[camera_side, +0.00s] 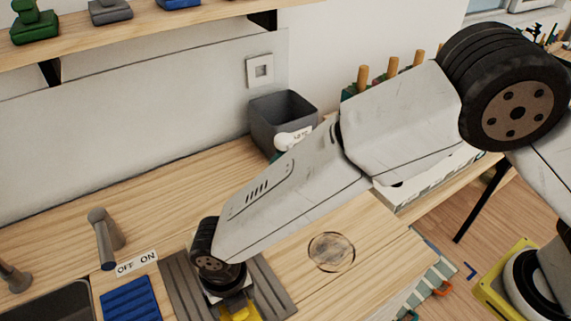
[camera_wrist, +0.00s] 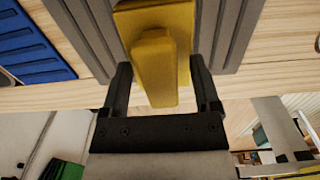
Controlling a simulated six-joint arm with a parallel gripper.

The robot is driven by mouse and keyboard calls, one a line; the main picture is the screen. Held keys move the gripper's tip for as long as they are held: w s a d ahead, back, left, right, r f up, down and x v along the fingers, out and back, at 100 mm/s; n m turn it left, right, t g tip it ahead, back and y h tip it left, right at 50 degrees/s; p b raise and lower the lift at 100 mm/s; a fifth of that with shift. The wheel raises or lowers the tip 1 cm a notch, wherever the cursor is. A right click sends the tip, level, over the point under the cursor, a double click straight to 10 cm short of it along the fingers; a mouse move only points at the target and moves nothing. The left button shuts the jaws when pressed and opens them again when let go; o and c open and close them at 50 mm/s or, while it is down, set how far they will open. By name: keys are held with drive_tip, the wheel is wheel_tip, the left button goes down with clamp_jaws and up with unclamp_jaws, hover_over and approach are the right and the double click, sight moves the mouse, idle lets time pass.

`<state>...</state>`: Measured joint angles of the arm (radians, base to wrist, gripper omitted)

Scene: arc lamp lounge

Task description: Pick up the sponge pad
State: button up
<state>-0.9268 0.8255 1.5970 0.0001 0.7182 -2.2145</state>
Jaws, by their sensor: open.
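The yellow sponge pad (camera_wrist: 156,62) has a broad base and a raised block-like grip. It lies on a grey ribbed mat (camera_wrist: 232,30) on the wooden counter. In the wrist view my gripper (camera_wrist: 160,64) is open, with one dark finger on each side of the yellow grip and gaps visible between. In the side view my gripper (camera_side: 230,290) points down over the mat (camera_side: 180,285), and only part of the yellow pad (camera_side: 240,313) shows below it at the bottom edge.
A blue ribbed pad (camera_side: 131,299) lies left of the mat, near a sink (camera_side: 50,305), a tap (camera_side: 104,238) and an OFF/ON label (camera_side: 137,263). A grey bin (camera_side: 282,112) stands at the back. A round dark-rimmed mark (camera_side: 331,252) is on the counter to the right.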

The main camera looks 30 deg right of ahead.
idle(0.3)
clamp_jaws()
drive_tip(key=shift+r, duration=0.2)
drive_tip(key=shift+r, duration=1.45)
drive_tip(key=s+d+r, duration=0.9)
drive_tip(key=s, duration=0.1)
drive_tip(key=shift+d+r, duration=0.4)
